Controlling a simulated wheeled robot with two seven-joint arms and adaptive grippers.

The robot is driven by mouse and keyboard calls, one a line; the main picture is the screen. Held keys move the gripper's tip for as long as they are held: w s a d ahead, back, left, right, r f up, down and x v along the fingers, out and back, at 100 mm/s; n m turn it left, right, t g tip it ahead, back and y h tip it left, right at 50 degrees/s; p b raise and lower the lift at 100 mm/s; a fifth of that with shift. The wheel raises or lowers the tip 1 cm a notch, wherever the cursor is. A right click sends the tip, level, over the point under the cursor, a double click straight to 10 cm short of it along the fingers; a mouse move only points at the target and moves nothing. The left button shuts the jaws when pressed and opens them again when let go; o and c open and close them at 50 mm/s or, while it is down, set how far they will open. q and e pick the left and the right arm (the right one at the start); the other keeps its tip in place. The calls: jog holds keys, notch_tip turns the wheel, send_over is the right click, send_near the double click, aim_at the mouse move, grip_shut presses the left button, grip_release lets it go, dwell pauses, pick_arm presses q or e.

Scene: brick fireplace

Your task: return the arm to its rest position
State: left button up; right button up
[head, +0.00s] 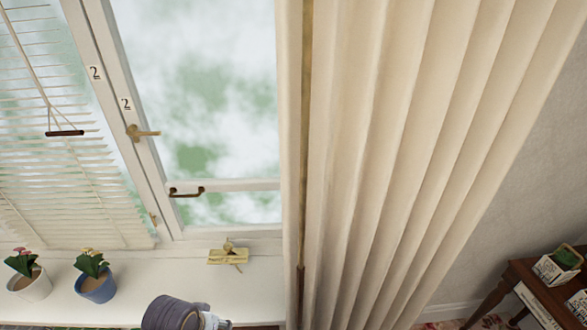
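One of my own arm links (172,313), dark grey with a pale piece at its right end, shows at the bottom edge in front of the window sill. I cannot tell which arm it belongs to. No gripper shows, so whether either hand is open or holds anything is hidden.
The white sill (260,290) bears a white pot (32,285), a blue pot (97,287) and a small yellow object (228,256). Blinds (60,180) hang at the window (205,90). A long cream curtain (400,150) hangs right. A wooden table (530,280) stands lower right.

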pick_arm(q)
jog(key=s+a+f+m+b, duration=0.1)
jog(key=s+f, duration=0.1)
jog(key=f, duration=1.5)
jog(key=s+a+f+m+b, duration=0.1)
jog(key=s+f, duration=0.2)
jog(key=f, duration=1.4)
jog(key=s+a+f+g+b, duration=0.1)
jog(key=s+a+f, duration=0.1)
jog(key=s+f, duration=0.9)
jog(key=s+a+f+g+b, duration=0.1)
jog(key=s+f, duration=1)
jog(key=shift+s+a+f+y, duration=0.3)
jog(key=shift+a+y, duration=0.1)
